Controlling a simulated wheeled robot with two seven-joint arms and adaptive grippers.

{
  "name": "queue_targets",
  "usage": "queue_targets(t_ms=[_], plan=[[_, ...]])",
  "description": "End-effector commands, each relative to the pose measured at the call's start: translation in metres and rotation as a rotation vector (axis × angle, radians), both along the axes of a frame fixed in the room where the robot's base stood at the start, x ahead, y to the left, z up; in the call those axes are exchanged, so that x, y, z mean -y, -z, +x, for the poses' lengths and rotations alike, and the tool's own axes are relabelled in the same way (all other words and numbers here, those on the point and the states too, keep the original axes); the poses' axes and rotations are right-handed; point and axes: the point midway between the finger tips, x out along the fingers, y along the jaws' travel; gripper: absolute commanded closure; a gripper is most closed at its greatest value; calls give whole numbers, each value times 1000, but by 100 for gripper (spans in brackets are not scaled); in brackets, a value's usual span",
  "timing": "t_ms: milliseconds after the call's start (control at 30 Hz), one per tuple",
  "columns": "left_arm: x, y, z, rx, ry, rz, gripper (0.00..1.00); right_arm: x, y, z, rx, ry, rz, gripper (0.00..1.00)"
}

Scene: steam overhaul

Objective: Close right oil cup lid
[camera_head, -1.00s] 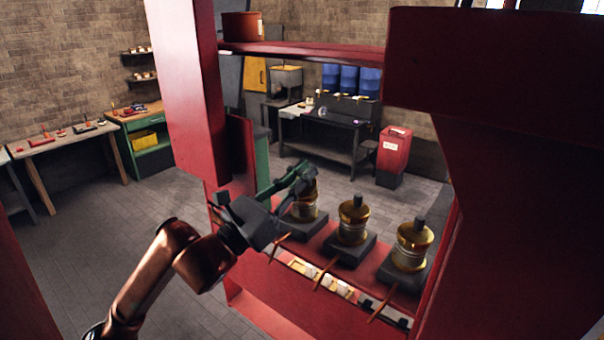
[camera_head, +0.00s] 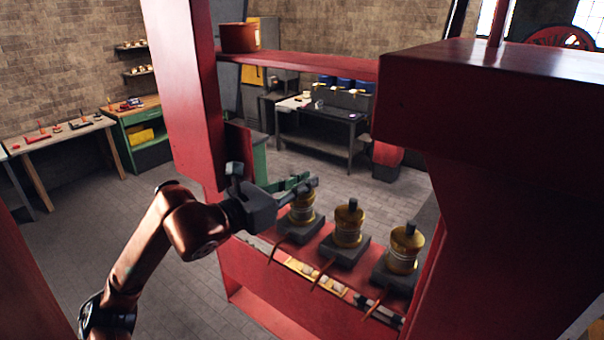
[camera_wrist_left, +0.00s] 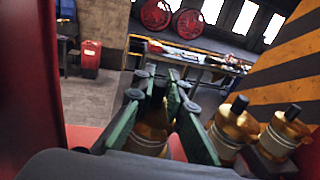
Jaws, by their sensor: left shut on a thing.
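Three brass oil cups with dark knobs stand in a row on dark blocks: the leftmost cup (camera_head: 303,210), the middle cup (camera_head: 348,224) and the rightmost cup (camera_head: 403,250). My left gripper (camera_head: 306,185) is at the top of the leftmost cup, shut on its lid. In the left wrist view, the green fingers (camera_wrist_left: 160,78) straddle the brass of this cup (camera_wrist_left: 150,136). The other two cups (camera_wrist_left: 234,126) stand to the right there. My right gripper is out of view.
The cups stand on a red ledge (camera_head: 258,272) framed by a red post (camera_head: 185,90) on the left and a large red block (camera_head: 480,95) on the right. Thin copper pipes (camera_head: 323,276) slope from the blocks. Workbenches stand farther back.

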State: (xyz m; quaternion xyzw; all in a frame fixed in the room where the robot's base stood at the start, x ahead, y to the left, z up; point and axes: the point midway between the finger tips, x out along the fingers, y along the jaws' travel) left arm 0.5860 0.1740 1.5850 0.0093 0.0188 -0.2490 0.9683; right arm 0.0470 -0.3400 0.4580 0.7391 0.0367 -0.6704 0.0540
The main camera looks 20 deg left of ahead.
Motion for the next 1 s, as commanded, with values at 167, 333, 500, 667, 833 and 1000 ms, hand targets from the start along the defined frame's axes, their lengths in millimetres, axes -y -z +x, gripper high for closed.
queue_targets(t_ms=[167,333,500,667,833,1000], plan=[[1,0,2,-57,0,20,100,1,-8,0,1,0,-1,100],[1,3,3,-83,-1,30,100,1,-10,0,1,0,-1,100],[1,4,3,-88,-1,31,100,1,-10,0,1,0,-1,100],[1,4,3,-88,-1,31,100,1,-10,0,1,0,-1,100],[1,4,3,-88,-1,31,80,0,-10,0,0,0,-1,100],[1,4,3,-87,0,31,71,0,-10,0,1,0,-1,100]])
